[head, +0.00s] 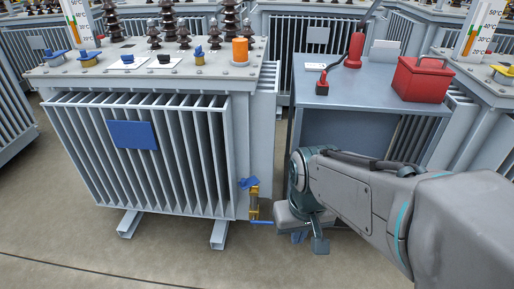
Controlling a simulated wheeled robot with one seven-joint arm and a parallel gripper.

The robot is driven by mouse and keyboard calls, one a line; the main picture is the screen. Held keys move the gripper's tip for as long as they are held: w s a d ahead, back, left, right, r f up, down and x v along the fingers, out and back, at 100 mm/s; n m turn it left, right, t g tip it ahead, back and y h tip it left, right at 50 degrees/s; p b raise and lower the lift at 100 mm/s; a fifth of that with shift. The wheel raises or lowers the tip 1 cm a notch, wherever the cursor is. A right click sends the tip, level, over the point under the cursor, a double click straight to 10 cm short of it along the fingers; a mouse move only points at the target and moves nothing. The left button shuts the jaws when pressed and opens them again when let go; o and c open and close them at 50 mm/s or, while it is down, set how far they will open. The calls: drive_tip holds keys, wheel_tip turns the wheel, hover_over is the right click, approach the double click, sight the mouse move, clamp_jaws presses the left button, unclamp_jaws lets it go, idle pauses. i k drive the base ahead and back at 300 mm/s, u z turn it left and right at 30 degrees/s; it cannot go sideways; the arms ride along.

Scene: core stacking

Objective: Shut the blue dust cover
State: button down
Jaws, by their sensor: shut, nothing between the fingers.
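A small blue flap (249,183), which looks like the dust cover, sits at the top of a brass valve (253,203) on the lower right corner of the near transformer (150,88). The flap sticks out tilted to the left, apart from the valve's front, and appears open. A thin blue lever (262,222) shows at the valve's foot. My gripper (310,242) points down to the right of the valve, low over the floor. It is shut and empty, and it touches neither the flap nor the valve. The fingertips are small and partly hard to make out.
A grey-blue cabinet (375,90) stands behind my arm, with a red toolbox (422,79) and a red handheld tool (355,50) on top. A blue plate (132,135) is on the transformer's fins. More transformers stand around. The floor (180,270) in front is clear.

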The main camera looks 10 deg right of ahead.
sight(244, 184)
drive_tip(key=z, duration=0.65)
drive_tip(key=i, duration=0.8)
drive_tip(key=u, duration=1.9)
